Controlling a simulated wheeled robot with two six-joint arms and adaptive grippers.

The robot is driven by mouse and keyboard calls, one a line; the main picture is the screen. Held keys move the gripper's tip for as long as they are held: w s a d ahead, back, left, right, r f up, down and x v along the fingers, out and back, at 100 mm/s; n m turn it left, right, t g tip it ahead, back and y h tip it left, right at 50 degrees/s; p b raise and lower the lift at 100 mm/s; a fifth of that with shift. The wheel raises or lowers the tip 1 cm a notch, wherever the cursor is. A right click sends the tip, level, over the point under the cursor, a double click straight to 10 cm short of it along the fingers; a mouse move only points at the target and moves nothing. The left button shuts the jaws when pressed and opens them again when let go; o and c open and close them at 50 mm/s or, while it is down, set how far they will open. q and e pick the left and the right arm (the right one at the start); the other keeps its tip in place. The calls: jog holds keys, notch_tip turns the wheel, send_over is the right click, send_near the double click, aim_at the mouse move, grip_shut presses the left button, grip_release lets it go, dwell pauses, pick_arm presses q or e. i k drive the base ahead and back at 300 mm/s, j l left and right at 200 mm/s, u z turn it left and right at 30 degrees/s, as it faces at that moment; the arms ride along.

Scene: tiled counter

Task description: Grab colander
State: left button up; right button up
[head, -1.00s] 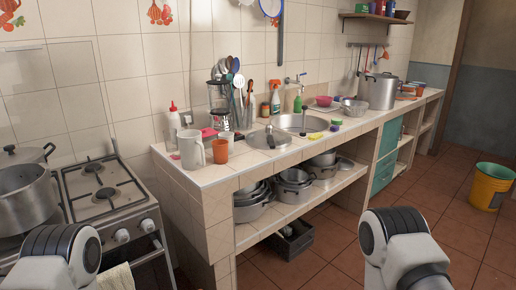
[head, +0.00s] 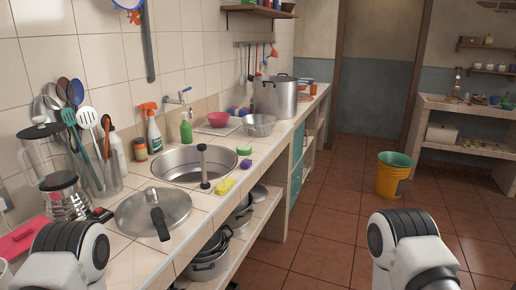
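A silver metal colander (head: 259,125) sits on the tiled counter (head: 262,148), beyond the sink and in front of a large lidded pot. A pink bowl (head: 218,124) stands just left of it. Parts of both my arms show at the bottom left and bottom right of the head view, well short of the colander. Neither gripper is in view.
The sink (head: 180,167), a pressure cooker lid (head: 150,213), a blender (head: 55,170) and a utensil holder (head: 104,180) crowd the near counter. The large pot (head: 277,97) stands behind the colander. A yellow bucket (head: 391,178) stands on the otherwise open floor at right.

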aim_at(259, 126)
jog(key=i+l+z, duration=0.25)
jog(key=i+z, duration=0.15)
jog(key=i, duration=0.4)
jog(key=i+z, duration=0.4)
jog(key=i, duration=0.45)
